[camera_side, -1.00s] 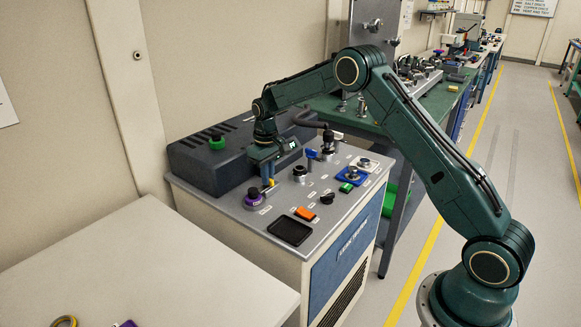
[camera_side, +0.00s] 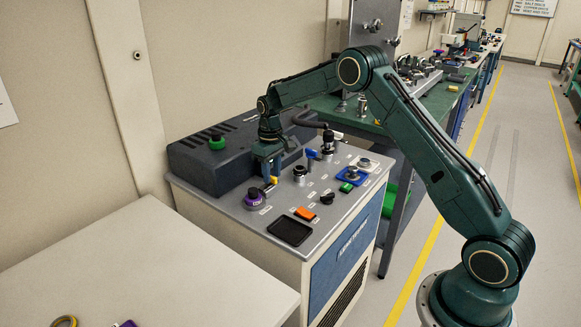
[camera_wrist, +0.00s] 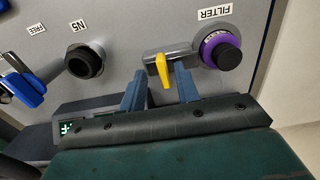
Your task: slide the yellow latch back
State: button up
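The yellow latch (camera_wrist: 162,72) is a small lever on a grey block (camera_wrist: 166,52) on the panel, beside the purple knob (camera_wrist: 219,47) labelled FILTER. In the wrist view my gripper (camera_wrist: 158,75) is open, with one blue finger on each side of the latch and a visible gap on both sides. In the side view my gripper (camera_side: 268,168) points down at the panel. The latch (camera_side: 274,180) shows there as a small yellow spot next to the fingers, partly hidden by them.
A black fitting (camera_wrist: 84,61) and a blue lever (camera_wrist: 24,90) are to the left in the wrist view. A dark box with a green knob (camera_side: 217,142) stands behind the gripper. An orange switch (camera_side: 305,213) and a black pad (camera_side: 290,230) are nearer the panel's front.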

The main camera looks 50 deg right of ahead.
notch_tip(320, 180, up, 14)
jog(key=shift+f, duration=0.15)
dwell(0.5)
dwell(0.3)
jog(key=s+a+r+t, duration=0.1)
jog(key=s+a+r, duration=0.3)
jog(key=s+r, duration=0.4)
jog(key=s+a+r+t, duration=0.2)
jog(key=s+a+r, duration=0.3)
jog(key=s, duration=0.5)
jog(key=s+a+f+t, duration=0.1)
jog(key=s+a+f, duration=0.1)
jog(key=s, duration=0.8)
jog(key=s+a+f+t, duration=0.1)
jog(key=s+f, duration=0.2)
jog(key=s, duration=0.7)
jog(key=shift+s+a+f+t, duration=0.2)
jog(key=shift+s+a+t, duration=0.1)
jog(key=shift+s+a, duration=0.05)
